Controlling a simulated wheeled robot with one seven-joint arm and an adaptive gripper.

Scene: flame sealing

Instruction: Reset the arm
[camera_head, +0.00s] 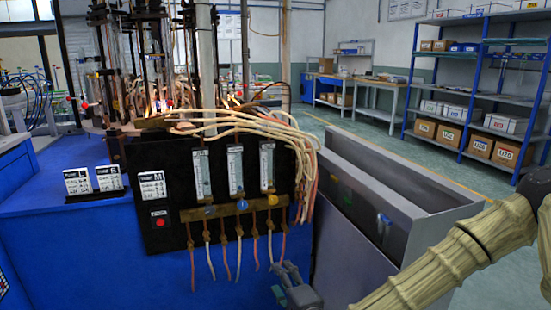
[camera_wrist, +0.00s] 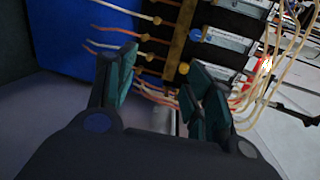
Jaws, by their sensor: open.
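My gripper (camera_head: 291,284) is low in the head view, at the bottom centre, in front of the blue cabinet and just below the hanging tubes. In the wrist view my gripper (camera_wrist: 160,92) has its two dark fingers with green pads spread apart, with nothing held between them. The ends of several thin hoses (camera_wrist: 150,95) show beyond and between the fingertips. My tan sleeved arm comes in from the right in the head view.
A black panel (camera_head: 170,215) carries gauges, a brass bar (camera_head: 235,208) and hanging hoses. A flame burns on the machine (camera_head: 155,105) above. A grey metal bin (camera_head: 400,170) stands right of the panel, close to my arm. Shelves (camera_head: 480,85) with boxes stand behind; open floor lies between.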

